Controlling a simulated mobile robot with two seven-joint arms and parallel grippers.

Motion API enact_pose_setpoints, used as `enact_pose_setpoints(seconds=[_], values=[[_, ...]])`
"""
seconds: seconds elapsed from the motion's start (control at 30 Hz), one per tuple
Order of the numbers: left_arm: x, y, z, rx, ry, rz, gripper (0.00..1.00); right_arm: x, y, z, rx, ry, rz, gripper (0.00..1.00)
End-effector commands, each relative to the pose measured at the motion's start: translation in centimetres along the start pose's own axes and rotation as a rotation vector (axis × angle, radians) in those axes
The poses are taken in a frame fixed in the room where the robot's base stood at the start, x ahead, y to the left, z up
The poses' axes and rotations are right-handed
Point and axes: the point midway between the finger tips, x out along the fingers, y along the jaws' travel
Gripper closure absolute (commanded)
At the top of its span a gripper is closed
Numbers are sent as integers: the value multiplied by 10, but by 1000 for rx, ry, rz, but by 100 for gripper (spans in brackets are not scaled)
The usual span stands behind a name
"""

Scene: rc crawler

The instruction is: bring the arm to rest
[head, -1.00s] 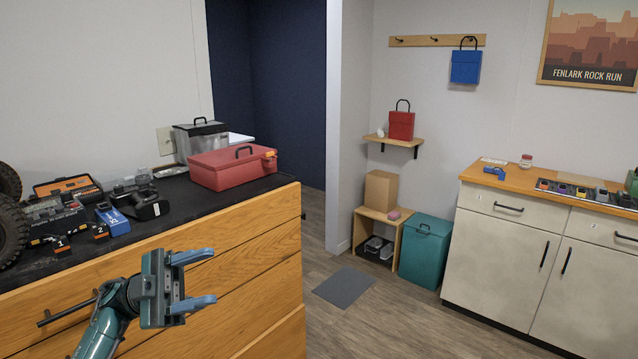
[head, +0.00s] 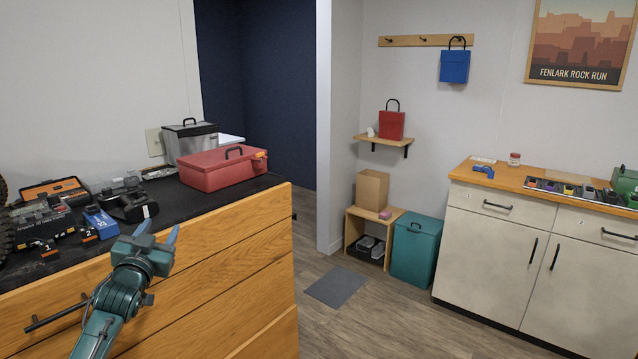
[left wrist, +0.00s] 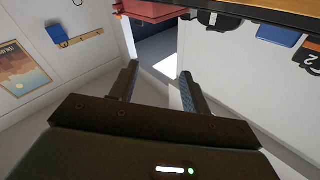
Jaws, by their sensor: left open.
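My left gripper (head: 158,238) is raised in front of the wooden drawer cabinet (head: 225,285), near the front edge of its black top. Its blue fingers point up and away from me. In the left wrist view the two fingers (left wrist: 158,85) stand apart with nothing between them, so it is open and empty. My right gripper is not in view.
On the black top are a red toolbox (head: 222,168), a grey lidded bin (head: 190,139), a blue box (head: 101,222) and a dark device (head: 130,203). A teal bin (head: 415,250) and a white counter (head: 490,250) stand at right. The floor between is clear apart from a grey mat (head: 336,286).

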Motion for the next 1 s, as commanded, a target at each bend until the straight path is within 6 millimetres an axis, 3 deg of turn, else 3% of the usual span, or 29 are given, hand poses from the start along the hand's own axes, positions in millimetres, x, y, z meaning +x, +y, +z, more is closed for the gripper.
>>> enact_pose_setpoints(seconds=[0.17,0.37,0.47,0.57,0.7,0.9,1.0], values=[[-11,8,53,46,-249,22,53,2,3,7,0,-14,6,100],[-70,66,105,35,-308,116,53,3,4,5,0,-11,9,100],[-108,96,131,20,-349,169,53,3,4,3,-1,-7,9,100],[-159,131,156,-3,-400,230,53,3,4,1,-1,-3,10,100],[-250,179,183,-60,-487,321,53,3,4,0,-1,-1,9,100],[-373,225,189,-163,-609,413,53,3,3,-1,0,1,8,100],[-413,236,184,-203,-653,435,53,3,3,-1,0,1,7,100]])
